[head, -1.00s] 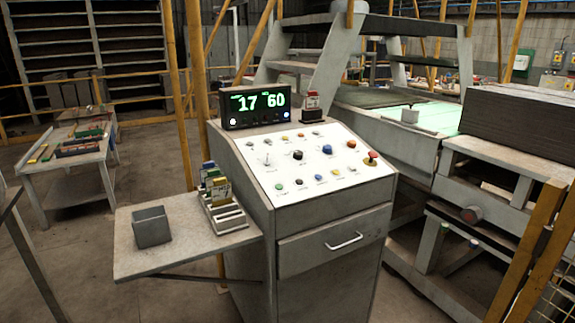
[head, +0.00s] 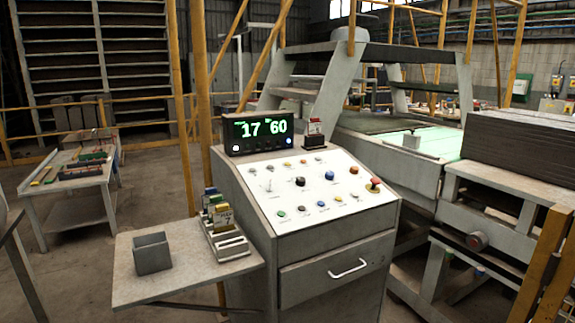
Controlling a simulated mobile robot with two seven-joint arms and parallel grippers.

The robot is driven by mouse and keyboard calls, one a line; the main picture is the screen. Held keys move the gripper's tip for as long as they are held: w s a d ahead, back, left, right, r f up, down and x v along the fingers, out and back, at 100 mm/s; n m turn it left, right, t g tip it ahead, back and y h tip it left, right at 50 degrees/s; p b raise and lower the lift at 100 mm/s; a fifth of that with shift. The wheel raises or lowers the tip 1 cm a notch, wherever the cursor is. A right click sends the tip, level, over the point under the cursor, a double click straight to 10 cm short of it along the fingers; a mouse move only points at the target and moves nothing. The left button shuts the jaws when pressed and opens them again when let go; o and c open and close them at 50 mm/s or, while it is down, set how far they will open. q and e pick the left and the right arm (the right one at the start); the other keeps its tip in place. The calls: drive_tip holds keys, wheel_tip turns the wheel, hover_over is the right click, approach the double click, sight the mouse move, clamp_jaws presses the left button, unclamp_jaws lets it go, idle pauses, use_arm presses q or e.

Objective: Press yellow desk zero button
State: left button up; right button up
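The control desk (head: 300,236) stands in the middle of the head view, with a white sloped panel (head: 320,220) of several buttons and knobs. A small yellow button (head: 339,202) sits in the panel's lower row. Orange-yellow buttons (head: 353,170) show in its upper row. I cannot read the labels, so I cannot tell which one is the zero button. A green display (head: 258,131) behind the panel reads 17 and 60. Neither of my grippers is in view.
A side shelf (head: 185,288) at the desk's left holds a grey box (head: 152,253) and a card rack (head: 226,242). A cart (head: 70,187) stands further left. Yellow posts (head: 203,100) rise behind the desk. A machine (head: 385,165) and stacked dark sheets (head: 525,130) fill the right.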

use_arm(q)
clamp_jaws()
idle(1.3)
